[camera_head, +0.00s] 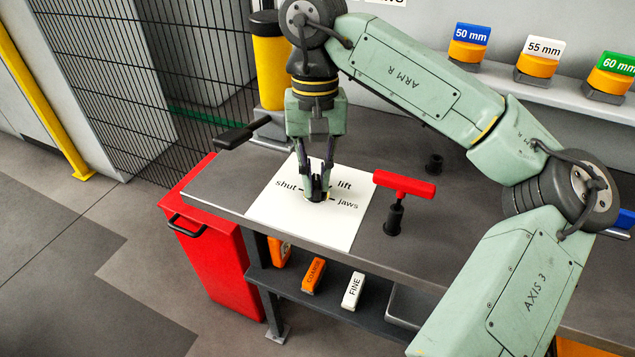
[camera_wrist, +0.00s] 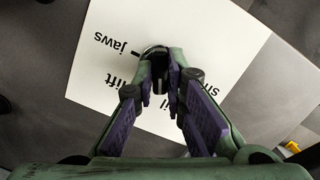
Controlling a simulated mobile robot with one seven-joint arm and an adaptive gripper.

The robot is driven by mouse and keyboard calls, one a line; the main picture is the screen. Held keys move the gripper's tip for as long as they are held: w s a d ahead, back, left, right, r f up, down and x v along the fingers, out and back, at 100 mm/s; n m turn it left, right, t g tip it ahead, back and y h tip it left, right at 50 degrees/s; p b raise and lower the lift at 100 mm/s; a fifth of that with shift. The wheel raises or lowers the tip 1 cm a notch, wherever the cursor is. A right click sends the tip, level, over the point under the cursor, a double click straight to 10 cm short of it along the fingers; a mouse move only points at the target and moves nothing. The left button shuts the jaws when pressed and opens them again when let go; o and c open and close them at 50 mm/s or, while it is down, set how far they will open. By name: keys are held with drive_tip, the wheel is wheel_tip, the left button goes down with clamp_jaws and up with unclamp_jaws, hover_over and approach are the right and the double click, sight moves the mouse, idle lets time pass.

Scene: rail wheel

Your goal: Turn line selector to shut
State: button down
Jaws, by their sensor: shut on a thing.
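The line selector (camera_head: 317,198) is a small dark round knob on a white label plate (camera_head: 290,225). In the head view, "shut" is printed at its left, "lift" at upper right and "jaws" at lower right. The wrist view also shows a partly covered label ending in "il". My gripper (camera_head: 318,186) points down over the selector with its fingers closed around the knob. In the wrist view, the fingers (camera_wrist: 160,90) sit on both sides of the selector (camera_wrist: 157,56). The fingers hide much of the knob, and I cannot tell which label its pointer faces.
A red T-handle (camera_head: 403,185) on a dark post stands close to the right of the plate. A black lever handle (camera_head: 243,134) is at the left. A yellow and black cylinder (camera_head: 270,70) stands behind. Size blocks (camera_head: 538,60) sit on the back shelf.

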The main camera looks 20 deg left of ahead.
drive_tip(key=n+p, duration=0.1)
drive_tip(key=n, duration=0.3)
drive_tip(key=shift+h, duration=0.3)
drive_tip(key=n+t, duration=0.1)
drive_tip(key=n, duration=0.3)
drive_tip(key=shift+s+a+n+p, duration=0.1)
drive_tip(key=shift+n+p, duration=0.25)
drive_tip(key=shift+n, duration=0.05)
drive_tip(key=c, duration=1.5)
unclamp_jaws()
drive_tip(key=shift+r, duration=0.1)
wheel_tip(320, 180, up, 3)
drive_tip(key=shift+f+p, duration=0.15)
drive_tip(key=shift+p, duration=0.9)
drive_tip(key=shift+r, duration=2.1)
